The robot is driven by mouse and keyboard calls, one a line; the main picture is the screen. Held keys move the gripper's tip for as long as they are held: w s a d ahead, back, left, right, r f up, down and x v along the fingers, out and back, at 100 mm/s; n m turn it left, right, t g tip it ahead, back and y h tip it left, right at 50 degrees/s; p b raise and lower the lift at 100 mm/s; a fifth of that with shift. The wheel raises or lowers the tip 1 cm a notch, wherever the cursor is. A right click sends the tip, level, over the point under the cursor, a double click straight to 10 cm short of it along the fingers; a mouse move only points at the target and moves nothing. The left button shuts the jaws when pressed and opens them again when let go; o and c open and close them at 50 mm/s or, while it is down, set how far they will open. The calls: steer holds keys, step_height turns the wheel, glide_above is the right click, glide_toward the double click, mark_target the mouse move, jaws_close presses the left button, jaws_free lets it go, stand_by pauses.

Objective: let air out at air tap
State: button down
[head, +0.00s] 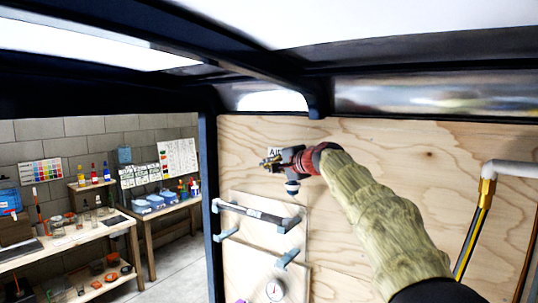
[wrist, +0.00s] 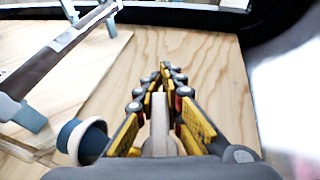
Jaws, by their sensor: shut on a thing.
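My gripper (head: 272,162) is up against the plywood wall, beside a partly covered white label that seems to read "AIR" (head: 274,152). In the wrist view the yellow-padded fingers (wrist: 162,88) close in around a pale flat handle (wrist: 159,125), seemingly the air tap's. The handle lies between the fingers. A blue fitting with a pale rim shows just below my gripper in the head view (head: 292,187) and at lower left in the wrist view (wrist: 82,140). The rest of the tap is hidden behind my gripper.
A round gauge (head: 275,290) sits lower. A white pipe with a brass fitting (head: 487,185) is at right. Workbenches (head: 75,240) with tools stand at left, beyond the dark post (head: 210,200).

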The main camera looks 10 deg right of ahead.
steer(key=shift+f, duration=0.3)
steer(key=c, duration=1.8)
jaws_free()
steer(key=shift+r, duration=0.1)
steer(key=shift+c, duration=0.2)
steer(key=v, duration=1.2)
steer(key=shift+c, duration=0.4)
